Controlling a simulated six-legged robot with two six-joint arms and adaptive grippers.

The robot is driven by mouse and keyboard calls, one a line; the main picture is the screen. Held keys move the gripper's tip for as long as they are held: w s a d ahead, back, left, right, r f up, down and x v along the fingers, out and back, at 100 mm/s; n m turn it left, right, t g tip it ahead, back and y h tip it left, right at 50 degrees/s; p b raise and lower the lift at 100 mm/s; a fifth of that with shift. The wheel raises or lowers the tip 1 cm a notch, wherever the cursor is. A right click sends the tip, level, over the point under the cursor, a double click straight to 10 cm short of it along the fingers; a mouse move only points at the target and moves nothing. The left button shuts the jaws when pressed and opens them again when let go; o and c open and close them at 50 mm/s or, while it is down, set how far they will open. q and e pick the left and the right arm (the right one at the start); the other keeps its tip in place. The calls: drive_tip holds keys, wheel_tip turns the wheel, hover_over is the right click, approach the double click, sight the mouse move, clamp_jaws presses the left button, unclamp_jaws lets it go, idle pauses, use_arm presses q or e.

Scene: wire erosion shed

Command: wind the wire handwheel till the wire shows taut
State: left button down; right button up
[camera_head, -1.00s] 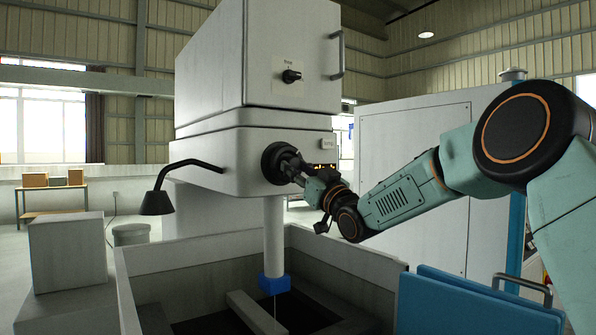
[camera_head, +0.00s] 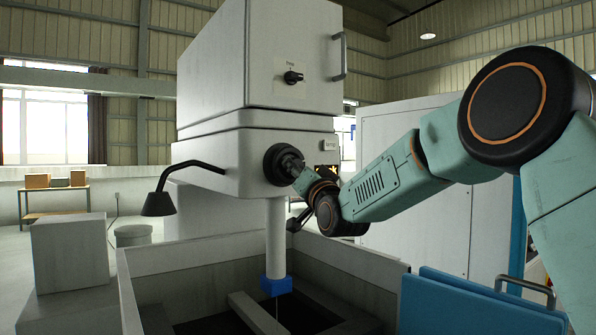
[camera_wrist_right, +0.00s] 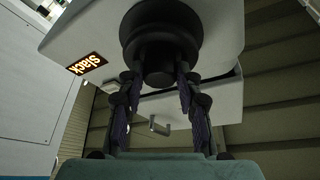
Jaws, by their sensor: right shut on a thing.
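The wire handwheel (camera_head: 276,163) is a round black wheel on the front of the pale machine head. My right gripper (camera_head: 292,166) is at it, with its arm coming in from the right. In the right wrist view the gripper's two fingers (camera_wrist_right: 156,85) are shut on the hub of the handwheel (camera_wrist_right: 160,35). A lit sign (camera_wrist_right: 87,63) beside the wheel reads "slack". In the head view the sign is mostly hidden behind my wrist. The thin wire (camera_head: 277,306) hangs below the blue nozzle (camera_head: 277,285). My left gripper is not in view.
A knob (camera_head: 293,77) and a door handle (camera_head: 343,55) are on the upper cabinet. A black lamp (camera_head: 159,204) sticks out at the left. The grey open tank (camera_head: 190,258) lies below, with blue panels (camera_head: 465,303) at its right front.

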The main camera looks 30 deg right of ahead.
idle(0.4)
drive_tip(key=o, duration=1.1)
drive_tip(key=shift+o, duration=0.2)
drive_tip(key=v, duration=1.2)
